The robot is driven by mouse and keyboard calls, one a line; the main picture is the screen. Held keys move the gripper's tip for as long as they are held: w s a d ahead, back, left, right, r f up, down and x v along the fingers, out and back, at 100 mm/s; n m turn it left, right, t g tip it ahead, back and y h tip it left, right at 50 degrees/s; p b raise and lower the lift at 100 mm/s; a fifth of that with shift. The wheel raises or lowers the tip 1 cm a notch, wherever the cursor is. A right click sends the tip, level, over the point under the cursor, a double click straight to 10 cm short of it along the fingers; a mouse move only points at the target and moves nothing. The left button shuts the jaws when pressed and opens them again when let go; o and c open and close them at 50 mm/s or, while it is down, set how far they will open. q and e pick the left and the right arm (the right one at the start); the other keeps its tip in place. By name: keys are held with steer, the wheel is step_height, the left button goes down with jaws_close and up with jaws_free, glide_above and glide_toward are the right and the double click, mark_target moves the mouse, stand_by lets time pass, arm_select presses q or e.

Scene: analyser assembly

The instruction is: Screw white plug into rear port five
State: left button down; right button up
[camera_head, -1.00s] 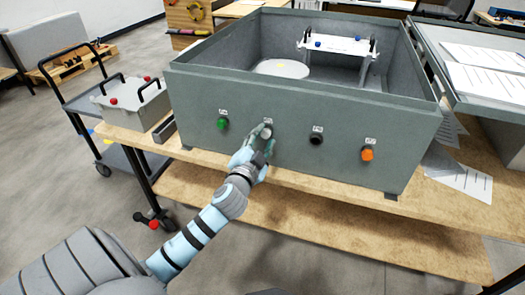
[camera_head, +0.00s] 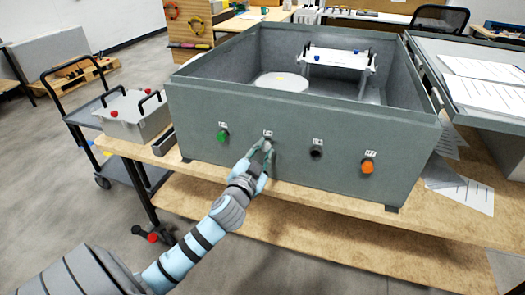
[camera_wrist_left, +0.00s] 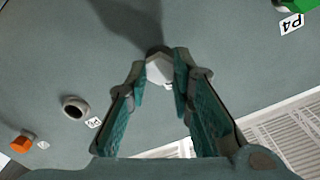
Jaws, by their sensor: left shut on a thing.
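The white plug (camera_wrist_left: 160,70) sits between the fingertips of my left gripper (camera_wrist_left: 164,80), which is shut on it. In the head view this gripper (camera_head: 263,151) is at the box's grey panel (camera_head: 280,178), just below the second label from the left, between a green plug (camera_head: 222,136) and an empty dark port (camera_head: 316,153). The port behind the white plug is hidden, so I cannot tell how deep the plug sits. In the wrist view the label by the green plug reads P4 (camera_wrist_left: 291,23). My right gripper is not in view.
An orange plug (camera_head: 368,166) sits at the panel's right end. The box stands on a wooden bench (camera_head: 320,216). A grey case with black handles (camera_head: 136,115) is at the left. Papers (camera_head: 462,186) lie at the right. The space in front of the panel is clear apart from my arm.

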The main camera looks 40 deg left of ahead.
arm_select(q)
steer(key=shift+r+m+p, duration=0.1)
steer(key=shift+m+p, duration=0.4)
steer(key=m+p, duration=0.4)
steer(key=m, duration=0.2)
steer(key=shift+r+m, duration=0.1)
steer(key=shift+m, duration=0.3)
steer(key=m+p, duration=0.3)
steer(key=m, duration=0.5)
steer(key=shift+p, duration=0.4)
steer(key=m+p, duration=0.1)
steer(key=m, duration=0.3)
steer(key=shift+m, duration=0.4)
steer(key=shift+m+p, duration=0.45)
steer(key=shift+m, duration=0.65)
steer(key=shift+f+m, duration=0.25)
steer(key=shift+m, duration=0.25)
steer(key=c, duration=1.5)
jaws_free()
steer(key=shift+c, duration=0.2)
steer(key=shift+w, duration=0.1)
